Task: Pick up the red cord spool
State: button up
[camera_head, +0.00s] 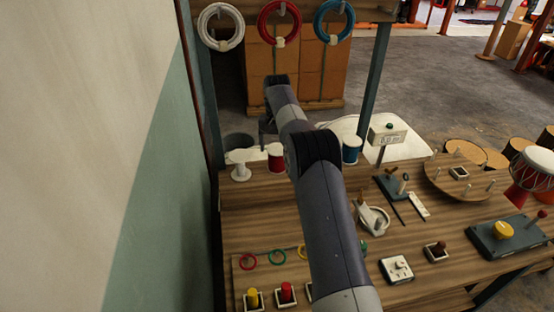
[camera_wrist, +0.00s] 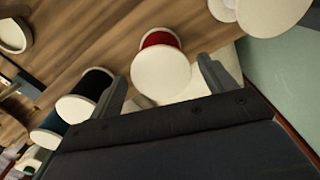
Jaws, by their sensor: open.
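The red cord spool (camera_head: 276,157) stands upright at the back left of the wooden bench in the head view, partly beside my arm. In the wrist view the red cord spool (camera_wrist: 160,39) shows its pale round end toward the camera, with a band of red cord behind it. My gripper (camera_wrist: 163,70) is open and empty, with one finger on each side of the spool's pale end in the picture. I cannot tell whether the fingers touch it. In the head view my arm hides part of the bench, and the fingers are not clear.
A white spool (camera_head: 241,170) stands close left of the red one. A blue spool (camera_head: 351,150) stands to the right, and a dark spool (camera_wrist: 86,90) shows left of my gripper in the wrist view. A wall (camera_head: 150,200) runs along the left.

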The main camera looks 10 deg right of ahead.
aim_at(276, 166)
jog(key=shift+w+f+p, duration=0.1)
jog(key=shift+f+p, duration=0.4)
jog(key=shift+f, duration=1.85)
jog(key=shift+r, duration=0.1)
jog(key=c, duration=1)
